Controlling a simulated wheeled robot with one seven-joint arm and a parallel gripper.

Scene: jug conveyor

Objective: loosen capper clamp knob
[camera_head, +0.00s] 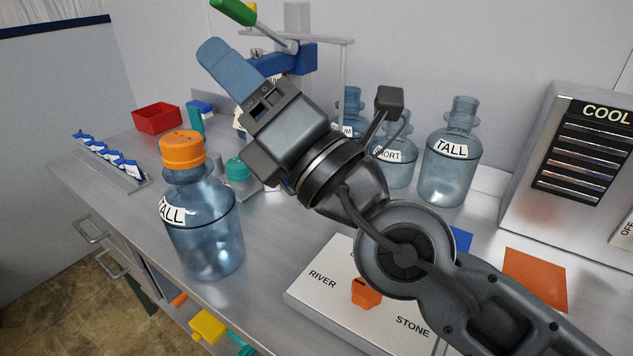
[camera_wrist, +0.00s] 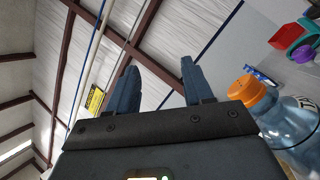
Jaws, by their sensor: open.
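What looks like the capper stands at the back of the bench: a blue body (camera_head: 292,57) on a grey post, with a lever ending in a green handle (camera_head: 234,11). A small dark round part on the blue body's left may be the clamp knob; I cannot tell. My gripper (camera_head: 228,68) is raised in front of the capper, its blue fingers pointing up and left, and hides part of it. In the wrist view the fingers (camera_wrist: 160,85) are apart, with nothing between them. They face the ceiling, and the capper's knob cannot be made out there.
A TALL jug (camera_head: 206,235) with an orange cap (camera_head: 182,149) stands front left. Another TALL jug (camera_head: 451,160) and other jugs stand behind my arm. A red bin (camera_head: 157,118) is back left. A COOL cabinet (camera_head: 575,175) is right. A RIVER/STONE box (camera_head: 322,300) lies in front.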

